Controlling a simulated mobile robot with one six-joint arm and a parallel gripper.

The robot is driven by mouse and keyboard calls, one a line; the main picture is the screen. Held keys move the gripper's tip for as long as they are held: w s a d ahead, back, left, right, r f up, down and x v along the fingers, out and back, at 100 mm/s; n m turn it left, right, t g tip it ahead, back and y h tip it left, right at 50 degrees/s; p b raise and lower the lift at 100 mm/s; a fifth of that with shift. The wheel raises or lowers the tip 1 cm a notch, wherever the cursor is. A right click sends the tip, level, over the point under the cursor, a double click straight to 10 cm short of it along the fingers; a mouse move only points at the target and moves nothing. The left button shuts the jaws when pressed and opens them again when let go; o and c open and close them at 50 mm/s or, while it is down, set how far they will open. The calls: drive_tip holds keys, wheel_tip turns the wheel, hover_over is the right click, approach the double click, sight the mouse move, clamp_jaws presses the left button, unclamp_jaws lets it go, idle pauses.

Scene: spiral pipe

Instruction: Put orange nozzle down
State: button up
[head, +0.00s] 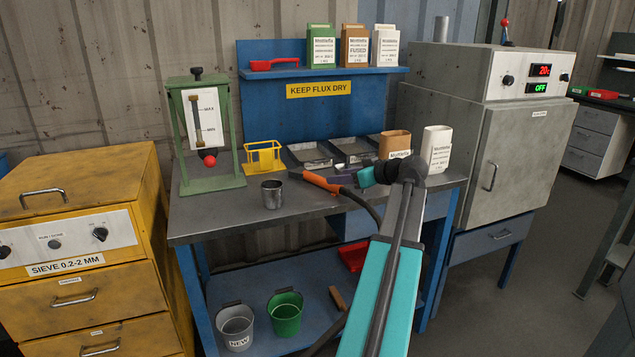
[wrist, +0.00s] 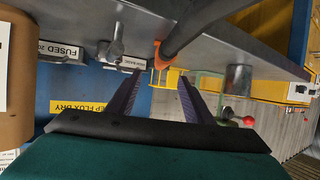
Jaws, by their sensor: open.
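The orange nozzle (head: 321,183) lies on the grey bench top, with its black hose (head: 365,205) curving over the front edge. In the wrist view, a small part of the orange nozzle (wrist: 159,60) shows just beyond my fingertips, at the end of the thick dark hose (wrist: 200,22). My gripper (head: 343,176) is close behind the nozzle in the head view, its purple fingers partly hidden. In the wrist view, my gripper (wrist: 160,82) has its two fingers apart with nothing held between them. Whether a finger touches the nozzle cannot be told.
A metal cup (head: 272,194) stands left of the nozzle. A yellow holder (head: 264,157) and dark trays (head: 310,155) are behind it. A green stand (head: 205,130) is at the left, a white container (head: 436,150) at the right. The bench front is mostly clear.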

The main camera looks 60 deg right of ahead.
sight(321, 178)
drive_tip(key=shift+x, duration=2.5)
drive_tip(key=shift+w, duration=0.1)
drive_tip(key=shift+b+x, duration=0.35)
drive_tip(key=shift+x, duration=2.2)
drive_tip(key=shift+a, duration=0.1)
clamp_jaws()
drive_tip(key=shift+r, duration=0.1)
drive_tip(key=shift+r+p, duration=1.85)
drive_tip(key=shift+r, duration=3.1)
